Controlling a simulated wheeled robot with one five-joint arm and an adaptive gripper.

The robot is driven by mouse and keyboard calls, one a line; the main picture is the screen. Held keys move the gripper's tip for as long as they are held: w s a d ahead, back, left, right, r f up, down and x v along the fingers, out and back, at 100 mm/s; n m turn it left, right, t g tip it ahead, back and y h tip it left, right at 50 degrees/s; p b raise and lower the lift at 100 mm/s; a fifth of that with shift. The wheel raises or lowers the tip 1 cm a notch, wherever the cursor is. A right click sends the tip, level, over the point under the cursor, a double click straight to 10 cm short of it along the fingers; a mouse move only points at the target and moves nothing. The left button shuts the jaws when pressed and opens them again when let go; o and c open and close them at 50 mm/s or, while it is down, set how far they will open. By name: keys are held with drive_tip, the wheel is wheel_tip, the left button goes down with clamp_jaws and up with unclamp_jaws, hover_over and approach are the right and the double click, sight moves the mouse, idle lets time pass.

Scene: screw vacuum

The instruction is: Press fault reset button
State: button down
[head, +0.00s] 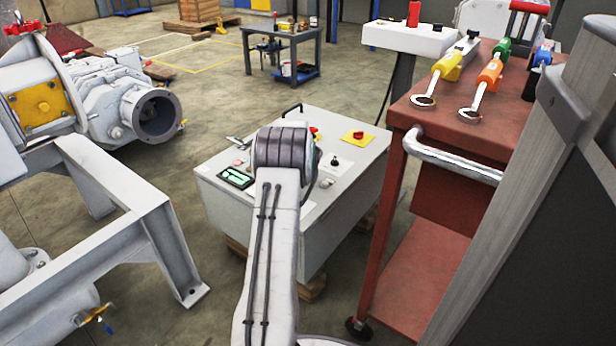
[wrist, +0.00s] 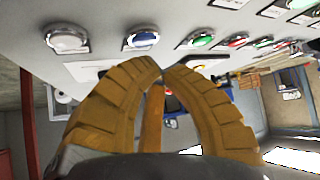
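The grey control cabinet (head: 235,222) stands in the middle of the head view, with buttons and switches on its sloping top. My arm reaches over it and hides part of the panel; my gripper is hidden there. In the wrist view, a row holds a white button (wrist: 67,39), a blue button (wrist: 141,39), a green button (wrist: 198,38) and a red button (wrist: 236,39). The labels are too small to read, so I cannot tell which is fault reset. My gripper (wrist: 164,69) has its orange fingertips together, empty, close to the blue and green buttons and seemingly apart from them.
A display (head: 236,178) and a red switch on a yellow plate (head: 358,137) are also on the panel. A red tool cart (head: 440,110) with wrenches stands close at right. Grey pump machinery (head: 125,190) stands at left. Open floor lies behind the cabinet.

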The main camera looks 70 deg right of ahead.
drive_tip(key=shift+f, duration=1)
idle(2.5)
drive_tip(key=shift+r, duration=0.15)
drive_tip(key=shift+r+p, duration=0.5)
drive_tip(key=shift+r, duration=0.3)
drive_tip(key=shift+r, duration=0.1)
drive_tip(key=shift+r+p, duration=1.6)
drive_tip(key=shift+r, duration=0.8)
